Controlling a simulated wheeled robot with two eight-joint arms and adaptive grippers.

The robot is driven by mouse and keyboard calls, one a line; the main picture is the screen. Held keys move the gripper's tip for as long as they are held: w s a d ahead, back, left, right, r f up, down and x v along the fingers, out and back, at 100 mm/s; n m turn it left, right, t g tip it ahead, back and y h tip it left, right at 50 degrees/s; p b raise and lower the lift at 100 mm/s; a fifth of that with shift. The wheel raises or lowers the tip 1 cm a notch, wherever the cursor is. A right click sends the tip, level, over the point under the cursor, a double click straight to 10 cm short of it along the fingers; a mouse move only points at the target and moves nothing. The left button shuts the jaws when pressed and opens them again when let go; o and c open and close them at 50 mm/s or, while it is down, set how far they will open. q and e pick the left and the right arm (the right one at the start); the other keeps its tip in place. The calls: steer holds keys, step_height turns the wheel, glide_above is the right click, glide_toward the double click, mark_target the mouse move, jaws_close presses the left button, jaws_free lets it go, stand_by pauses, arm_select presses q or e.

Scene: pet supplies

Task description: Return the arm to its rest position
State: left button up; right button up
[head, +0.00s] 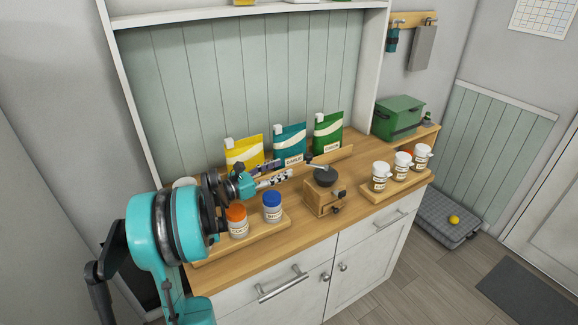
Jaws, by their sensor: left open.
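My left arm comes in from the left over the wooden counter. My left gripper (274,176) is above the counter, in front of the yellow pouch (243,153) and left of the wooden grinder (325,196). Its jaws are small in the picture; they are open and I see nothing between them. The jar with the orange lid (238,221) and the jar with the blue lid (272,207) stand upright below the arm. A pale round thing behind the arm is mostly hidden. My right gripper is not in view.
A teal pouch (290,146) and a green pouch (328,134) stand at the back. Several jars, one a white-lidded jar (380,176), stand on a right-hand board (401,187). A green box (398,117) sits at the far right. The counter's front edge (300,244) is clear.

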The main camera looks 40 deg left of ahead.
arm_select(q)
steer(key=shift+s, duration=0.15)
stand_by(0.4)
steer(key=d+r+n+t+y, duration=0.1)
steer(key=d+r+n+y, duration=0.45)
steer(key=n, duration=0.65)
steer(key=d+r+n+y, duration=0.3)
steer(key=r+n+y, duration=0.3)
steer(key=r+n, duration=0.5)
steer(key=s+d+f+n+g+h, duration=0.2)
steer(key=s+d+f+n+g, duration=0.3)
steer(key=s+d+f+n, duration=0.3)
steer(key=s+d+f+n+g+h, duration=0.3)
steer(key=s+d+f+n+g, duration=0.3)
steer(key=s+d+f, duration=0.7)
step_height(320, 180, down, 4)
steer(key=d+n, duration=0.1)
steer(key=n, duration=0.1)
steer(key=shift+n+h, duration=0.35)
steer(key=shift+n, duration=0.05)
